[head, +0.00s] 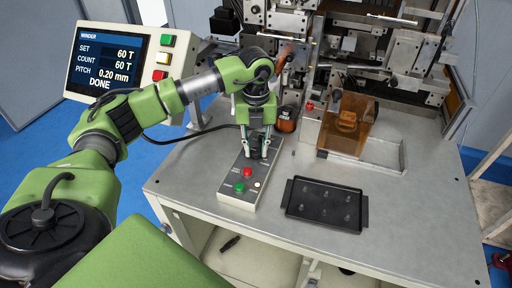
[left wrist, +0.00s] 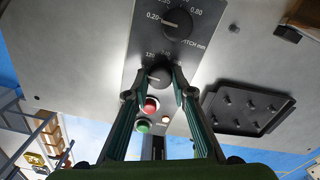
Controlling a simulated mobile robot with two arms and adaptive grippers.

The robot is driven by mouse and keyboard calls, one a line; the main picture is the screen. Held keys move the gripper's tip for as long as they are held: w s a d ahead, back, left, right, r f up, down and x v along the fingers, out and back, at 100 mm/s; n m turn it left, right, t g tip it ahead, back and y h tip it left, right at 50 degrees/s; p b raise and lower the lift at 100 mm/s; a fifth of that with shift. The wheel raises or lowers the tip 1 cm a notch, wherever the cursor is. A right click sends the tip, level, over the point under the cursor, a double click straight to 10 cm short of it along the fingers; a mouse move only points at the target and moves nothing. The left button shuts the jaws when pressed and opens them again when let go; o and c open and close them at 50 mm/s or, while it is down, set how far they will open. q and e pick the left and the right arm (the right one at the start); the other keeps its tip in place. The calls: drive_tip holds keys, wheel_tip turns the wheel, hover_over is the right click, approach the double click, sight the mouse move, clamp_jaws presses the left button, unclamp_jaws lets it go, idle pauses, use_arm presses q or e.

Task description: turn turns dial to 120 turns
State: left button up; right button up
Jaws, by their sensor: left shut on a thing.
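The turns dial (left wrist: 157,77), a black round knob, shows in the left wrist view on the grey control box (head: 237,190). Its white pointer line points to the left in that view, and a scale mark by it is partly readable as 120. My left gripper (head: 257,148) reaches straight down onto the box, its two fingers (left wrist: 157,88) shut on the turns dial from both sides. In the head view the gripper mostly hides the dial. The winder display (head: 103,64) reads SET 60 T, COUNT 60 T, PITCH 0.20 mm, DONE. My right gripper is not in view.
The pitch dial (left wrist: 176,24) sits close to the turns dial. A red button (head: 248,172) and a green button (head: 239,187) lie on the box's near end. A black tray (head: 325,222) with pegs stands to the right, and the winding machine (head: 355,60) rises behind.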

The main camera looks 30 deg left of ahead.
sight(256, 150)
use_arm(q)
drive_tip(key=m+b, duration=0.2)
drive_tip(key=m, duration=0.2)
drive_tip(key=shift+f+b, duration=0.1)
drive_tip(key=shift+b, duration=0.3)
drive_tip(key=shift+m+b, duration=0.95)
drive_tip(key=shift+m, duration=1.25)
drive_tip(key=o, duration=1.1)
wheel_tip(256, 150, up, 12)
